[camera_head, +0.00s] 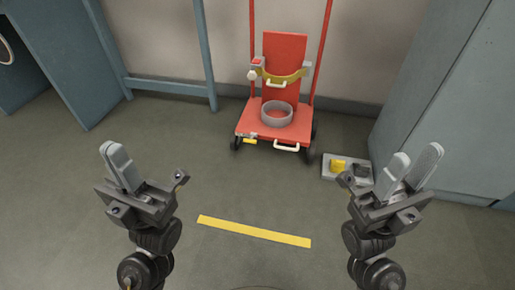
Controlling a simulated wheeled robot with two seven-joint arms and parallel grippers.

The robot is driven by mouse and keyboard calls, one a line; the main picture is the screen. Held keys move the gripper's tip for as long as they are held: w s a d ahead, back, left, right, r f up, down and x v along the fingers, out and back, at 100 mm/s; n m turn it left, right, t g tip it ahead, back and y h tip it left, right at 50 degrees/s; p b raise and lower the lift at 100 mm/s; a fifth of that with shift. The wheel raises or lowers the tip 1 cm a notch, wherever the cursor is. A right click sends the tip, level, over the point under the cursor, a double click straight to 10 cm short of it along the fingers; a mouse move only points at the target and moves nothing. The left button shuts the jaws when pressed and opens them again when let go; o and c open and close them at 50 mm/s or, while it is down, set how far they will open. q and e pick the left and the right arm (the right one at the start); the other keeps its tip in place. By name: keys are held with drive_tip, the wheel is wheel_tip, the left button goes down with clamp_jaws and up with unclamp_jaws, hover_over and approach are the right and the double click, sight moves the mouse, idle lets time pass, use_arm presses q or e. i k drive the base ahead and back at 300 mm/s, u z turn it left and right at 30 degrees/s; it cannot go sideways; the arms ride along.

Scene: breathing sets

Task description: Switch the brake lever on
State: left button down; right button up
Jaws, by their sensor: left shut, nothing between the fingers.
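A red wheeled cart (244,125) stands against the back wall, with a tall red back plate and upright rails. A small yellow lever-like part (250,140) sits at the front left edge of its base. I cannot tell for certain that it is the brake lever, or its setting. My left gripper (116,158) is shut and empty, its fingers raised above the floor, in front and left of the cart. My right gripper (415,162) is open and empty, in front and right of the cart. Neither gripper touches the cart.
A grey ring (277,118) rests on the cart's base, and a yellow band (284,79) crosses its back plate. A pale plate (333,177) with a yellow block lies on the floor, partly behind my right gripper. A yellow floor strip (254,231) lies in front; nearby floor is clear.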

sight(250, 141)
drive_tip(key=z, duration=0.5)
drive_tip(key=k, duration=1.2)
drive_tip(key=z, duration=0.95)
drive_tip(key=i, duration=1.45)
drive_tip(key=u, duration=1)
drive_tip(key=i, duration=0.75)
drive_tip(key=u, duration=0.8)
